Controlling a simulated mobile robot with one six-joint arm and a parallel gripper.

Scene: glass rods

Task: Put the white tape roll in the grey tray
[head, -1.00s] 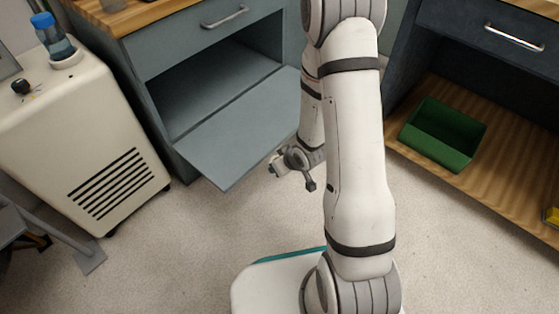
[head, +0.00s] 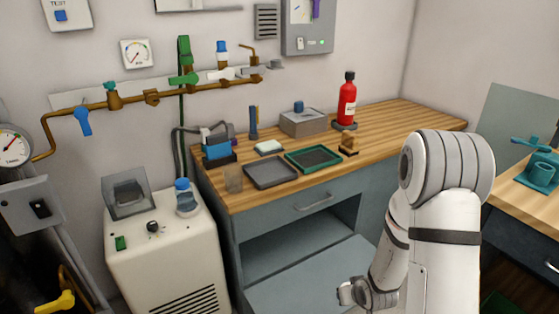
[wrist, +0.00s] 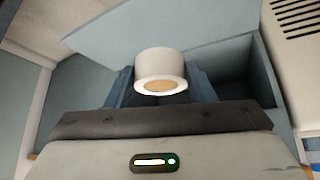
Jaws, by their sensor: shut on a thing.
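The white tape roll (wrist: 160,70) shows in the wrist view between the two blue-grey fingers of my gripper (wrist: 162,82), which is shut on it. The roll has a tan core. In the head view my gripper (head: 352,292) is low, in front of the open cabinet; the roll is too small there to make out clearly. The grey tray (head: 271,173) lies on the wooden worktop, left of a green-rimmed tray, and looks empty. My gripper is well below the worktop and apart from the tray.
The green-rimmed tray (head: 313,158) adjoins the grey one. The cabinet's lowered flap (head: 300,280) juts out below. A white machine (head: 165,250) stands at left.

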